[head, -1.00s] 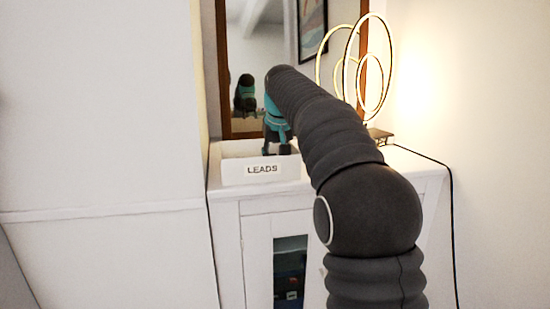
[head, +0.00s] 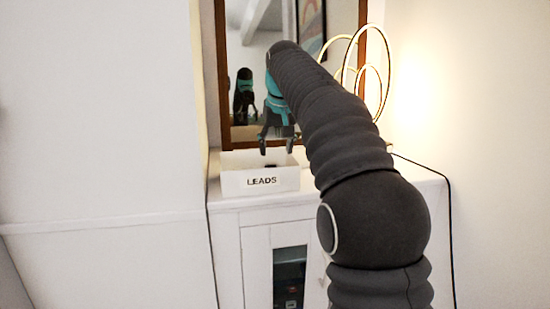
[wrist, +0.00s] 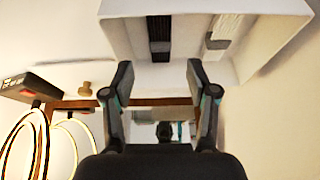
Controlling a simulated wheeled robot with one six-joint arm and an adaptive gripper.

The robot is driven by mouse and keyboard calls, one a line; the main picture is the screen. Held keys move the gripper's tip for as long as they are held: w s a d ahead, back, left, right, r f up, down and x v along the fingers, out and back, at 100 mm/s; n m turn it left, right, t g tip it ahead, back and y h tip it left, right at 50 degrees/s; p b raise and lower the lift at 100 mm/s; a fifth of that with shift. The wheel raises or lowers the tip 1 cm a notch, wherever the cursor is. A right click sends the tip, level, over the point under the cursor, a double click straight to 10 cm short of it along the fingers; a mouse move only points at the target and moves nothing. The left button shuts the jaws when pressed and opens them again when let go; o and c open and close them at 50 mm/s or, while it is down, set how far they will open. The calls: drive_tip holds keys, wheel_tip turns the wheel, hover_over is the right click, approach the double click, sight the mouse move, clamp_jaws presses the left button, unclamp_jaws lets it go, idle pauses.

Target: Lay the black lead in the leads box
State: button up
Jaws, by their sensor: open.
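The white leads box (head: 238,184), labelled LEADS, stands on the white cabinet and shows in the wrist view (wrist: 122,32). A black coiled lead (wrist: 160,36) lies in it, apart from my fingers; only a small dark part (head: 270,167) shows over the front wall in the head view. My gripper (head: 276,151) hangs above the box with its fingers spread. In the wrist view my gripper (wrist: 159,75) has nothing between its fingertips.
A grey lead-like strip (wrist: 222,32) lies in the box beside the black lead. A wood-framed mirror (head: 223,85) stands behind the box. A ring lamp (head: 385,85) is at the right, with a cord down the cabinet (head: 228,235). A white wall (head: 100,120) is close on the left.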

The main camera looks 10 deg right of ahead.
drive_tip(key=s+f, duration=0.3)
drive_tip(key=s, duration=1.6)
drive_tip(key=s+f+t, duration=0.1)
drive_tip(key=s+f, duration=1.7)
drive_tip(key=shift+s+f, duration=0.3)
drive_tip(key=shift+f, duration=0.05)
